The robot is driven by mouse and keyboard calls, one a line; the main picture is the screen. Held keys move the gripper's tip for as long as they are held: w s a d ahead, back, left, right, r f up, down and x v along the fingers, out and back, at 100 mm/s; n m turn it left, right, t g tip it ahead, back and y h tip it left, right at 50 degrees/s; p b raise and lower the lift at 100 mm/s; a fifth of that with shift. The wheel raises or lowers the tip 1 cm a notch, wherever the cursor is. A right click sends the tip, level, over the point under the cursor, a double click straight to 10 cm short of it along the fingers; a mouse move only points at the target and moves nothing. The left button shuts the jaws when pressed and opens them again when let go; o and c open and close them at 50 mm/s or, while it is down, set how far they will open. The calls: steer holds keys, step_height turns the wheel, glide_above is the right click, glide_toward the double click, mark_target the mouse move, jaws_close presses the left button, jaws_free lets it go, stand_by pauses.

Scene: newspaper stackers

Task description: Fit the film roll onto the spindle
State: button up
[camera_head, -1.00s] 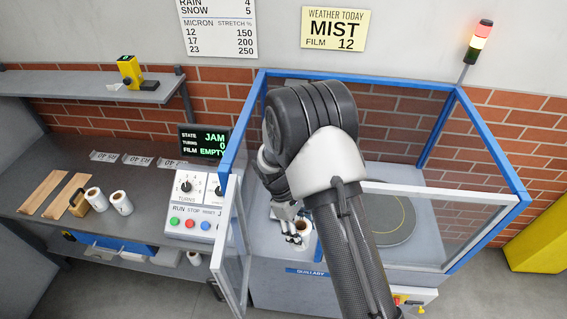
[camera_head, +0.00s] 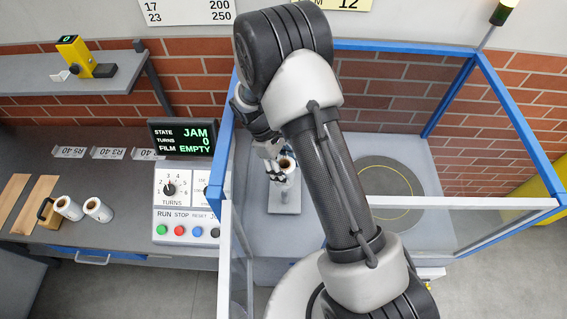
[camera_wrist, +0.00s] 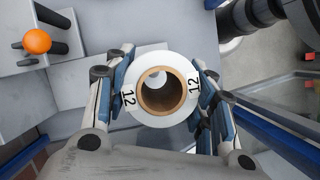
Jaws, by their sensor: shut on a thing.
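The white film roll (camera_wrist: 145,108) with a brown core is marked 12 and sits between the fingers of my gripper (camera_wrist: 160,92) in the wrist view. Its open core faces the wrist camera. In the head view the roll (camera_head: 288,163) and my gripper (camera_head: 277,165) are inside the blue-framed enclosure, above a grey plate (camera_head: 284,206). A pale grey part (camera_head: 283,189) stands on that plate just below the roll. I cannot tell whether it is the spindle, or whether the roll touches it. A pale round part shows partly behind the roll in the wrist view.
A round turntable (camera_head: 390,194) lies right of my arm. The enclosure's blue frame and clear panels (camera_head: 470,216) surround the space. Two other rolls (camera_head: 97,209) lie on the bench.

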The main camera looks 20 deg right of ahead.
steer(key=b, duration=0.4)
glide_above(285, 191)
steer(key=shift+d+f, duration=0.1)
steer(key=shift+f, duration=2.8)
steer(key=shift+f+b, duration=0.15)
steer(key=shift+b, duration=0.2)
steer(key=shift+f+b, duration=3.05)
steer(key=shift+f, duration=1.2)
steer(key=o, duration=1.3)
